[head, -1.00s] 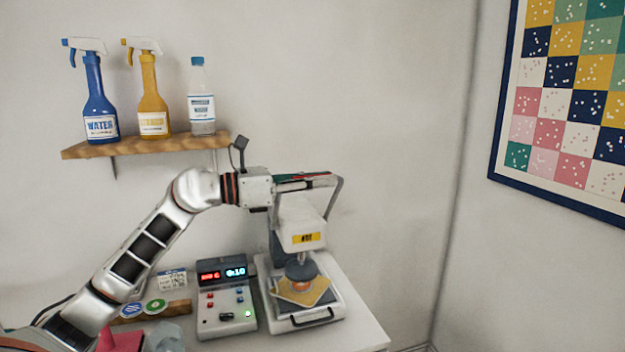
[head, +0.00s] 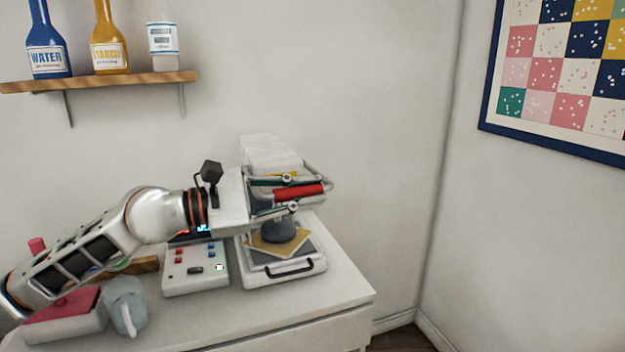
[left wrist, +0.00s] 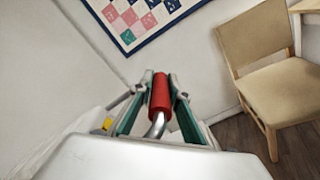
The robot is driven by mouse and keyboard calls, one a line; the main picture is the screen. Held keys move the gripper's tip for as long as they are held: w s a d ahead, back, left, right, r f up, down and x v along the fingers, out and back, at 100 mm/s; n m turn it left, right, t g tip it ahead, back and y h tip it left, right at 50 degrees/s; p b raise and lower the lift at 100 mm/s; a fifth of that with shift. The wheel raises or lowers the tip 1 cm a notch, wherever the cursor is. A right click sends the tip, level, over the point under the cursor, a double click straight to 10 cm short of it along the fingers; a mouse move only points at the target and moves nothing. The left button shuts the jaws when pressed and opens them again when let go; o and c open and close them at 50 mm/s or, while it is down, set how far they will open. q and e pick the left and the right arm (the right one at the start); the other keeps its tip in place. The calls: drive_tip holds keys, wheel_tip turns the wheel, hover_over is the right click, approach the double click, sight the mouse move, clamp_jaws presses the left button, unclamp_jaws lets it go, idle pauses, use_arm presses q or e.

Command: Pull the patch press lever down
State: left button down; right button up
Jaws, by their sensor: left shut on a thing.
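The patch press (head: 268,152) stands at the right end of the white cabinet top. Its lever has a red grip (head: 300,192) on a grey metal bar, now low in front of the press head. My left gripper (head: 290,192) is shut on the red grip, with a finger on each side. The left wrist view shows the red grip (left wrist: 160,92) between the two green-lined fingers. Below, the round dark press pad (head: 278,230) is down at the yellow patch (head: 279,243) on the base; whether it presses firmly I cannot tell. My right gripper is not in view.
A control box (head: 195,270) with buttons stands left of the press, partly behind my arm. A grey jug (head: 126,305) and a pink-topped box (head: 68,310) sit at the front left. A shelf (head: 110,82) with bottles hangs above. A chair (left wrist: 262,70) shows in the left wrist view.

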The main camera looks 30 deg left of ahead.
use_arm(q)
wheel_tip(320, 180, down, 2)
drive_tip(key=shift+m, duration=0.3)
drive_tip(key=shift+f+b, duration=0.6)
drive_tip(key=shift+b, duration=0.1)
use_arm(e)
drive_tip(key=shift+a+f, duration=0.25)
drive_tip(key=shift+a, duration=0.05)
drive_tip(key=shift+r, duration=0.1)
use_arm(q)
drive_tip(key=c, duration=1.9)
unclamp_jaws()
